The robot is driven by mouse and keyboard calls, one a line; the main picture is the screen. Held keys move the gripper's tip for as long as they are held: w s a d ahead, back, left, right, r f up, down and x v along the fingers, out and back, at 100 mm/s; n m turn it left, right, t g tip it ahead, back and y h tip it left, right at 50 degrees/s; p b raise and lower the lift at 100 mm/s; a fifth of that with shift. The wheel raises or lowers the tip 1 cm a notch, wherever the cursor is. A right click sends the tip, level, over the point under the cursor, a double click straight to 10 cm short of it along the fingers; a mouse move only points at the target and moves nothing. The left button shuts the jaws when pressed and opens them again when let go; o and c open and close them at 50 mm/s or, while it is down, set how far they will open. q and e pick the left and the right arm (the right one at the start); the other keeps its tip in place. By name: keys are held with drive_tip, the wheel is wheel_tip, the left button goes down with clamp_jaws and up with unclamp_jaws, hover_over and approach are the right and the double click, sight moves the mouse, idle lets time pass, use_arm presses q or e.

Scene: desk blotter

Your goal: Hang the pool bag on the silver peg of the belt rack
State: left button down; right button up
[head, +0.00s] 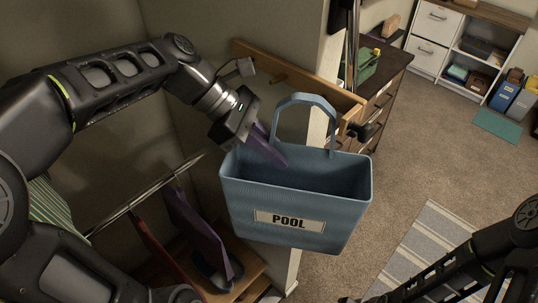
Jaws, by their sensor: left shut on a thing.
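The blue pool bag (245,196) hangs upright in the middle of the head view, with a white POOL label on its front. Its handle loop (305,98) stands up above the opening. My left gripper (272,154) is shut on the bag at its back left, with the fingers reaching down at the rim. The belt rack (300,82) is a wooden rail on the wall behind the bag. A grey metallic peg (245,68) shows near its left end, and a wooden-coloured peg (278,80) farther right. The handle crosses in front of the rail; contact cannot be told. My right gripper is out of view.
A dark-topped wooden dresser (385,85) stands behind the wall corner. Below left are a metal rail (130,207) with hanging cloths and a wooden shelf (245,265). A striped rug (420,240) lies at lower right. Carpet is open between rug and white cabinet (430,45).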

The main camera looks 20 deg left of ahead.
use_arm(q)
drive_tip(key=shift+w+d+f, duration=0.1)
drive_tip(key=shift+w+d, duration=0.1)
drive_tip(key=shift+w, duration=0.35)
drive_tip(key=shift+w+d, duration=0.2)
drive_tip(key=shift+w, duration=0.3)
drive_tip(key=shift+w+d+f, duration=0.25)
drive_tip(key=shift+w+f, duration=0.2)
drive_tip(key=shift+w, duration=0.15)
drive_tip(key=c, duration=1.5)
unclamp_jaws()
drive_tip(key=shift+o, duration=0.2)
